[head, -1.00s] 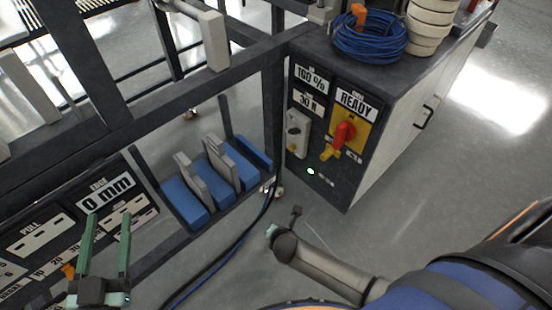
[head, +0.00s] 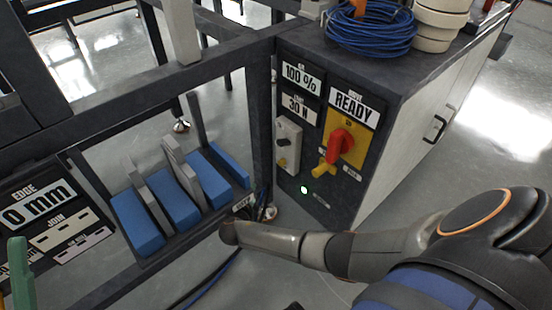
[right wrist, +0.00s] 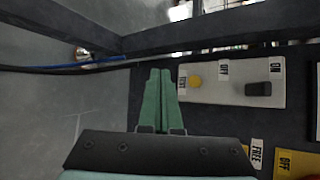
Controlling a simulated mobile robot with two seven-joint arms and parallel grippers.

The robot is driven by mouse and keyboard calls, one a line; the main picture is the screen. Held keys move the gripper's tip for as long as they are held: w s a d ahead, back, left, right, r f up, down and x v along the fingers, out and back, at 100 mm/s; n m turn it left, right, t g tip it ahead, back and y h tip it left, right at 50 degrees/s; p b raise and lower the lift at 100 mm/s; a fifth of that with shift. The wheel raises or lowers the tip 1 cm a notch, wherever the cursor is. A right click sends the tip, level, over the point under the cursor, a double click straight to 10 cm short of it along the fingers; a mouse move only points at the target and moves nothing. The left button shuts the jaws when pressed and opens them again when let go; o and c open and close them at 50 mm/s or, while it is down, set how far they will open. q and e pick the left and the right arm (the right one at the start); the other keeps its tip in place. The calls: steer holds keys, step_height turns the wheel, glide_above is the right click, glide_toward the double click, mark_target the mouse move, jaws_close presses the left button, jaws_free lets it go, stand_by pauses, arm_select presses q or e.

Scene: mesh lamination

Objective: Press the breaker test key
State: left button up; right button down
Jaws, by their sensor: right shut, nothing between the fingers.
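The breaker is a pale plate (head: 290,148) on the dark front of the cabinet. It carries a black switch (head: 284,142) and a small yellow test key (head: 282,162). In the right wrist view, the yellow test key (right wrist: 196,81) sits beside the TEST label, with the black switch (right wrist: 258,89) further right. My right gripper (right wrist: 160,72) is shut and empty, its green fingertips just left of the plate; contact cannot be told. In the head view its fingers are hidden beyond my forearm. One green finger of my left gripper (head: 20,275) shows at the lower left.
A red rotary knob (head: 341,141) on a yellow plate and a yellow lever (head: 321,169) are right of the breaker. A green lamp (head: 304,189) glows below. Blue cable (head: 370,35) lies on the cabinet. Blue blocks (head: 175,195) stand in the frame at left.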

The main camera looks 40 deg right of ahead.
mark_target(282, 163)
steer(key=shift+w+d+r+n, duration=0.15)
steer(key=shift+w+d+n, duration=0.25)
steer(key=shift+w, duration=0.15)
steer(key=d, duration=0.8)
steer(key=shift+w+d, duration=0.35)
stand_by(1.6)
steer(key=shift+d, duration=0.4)
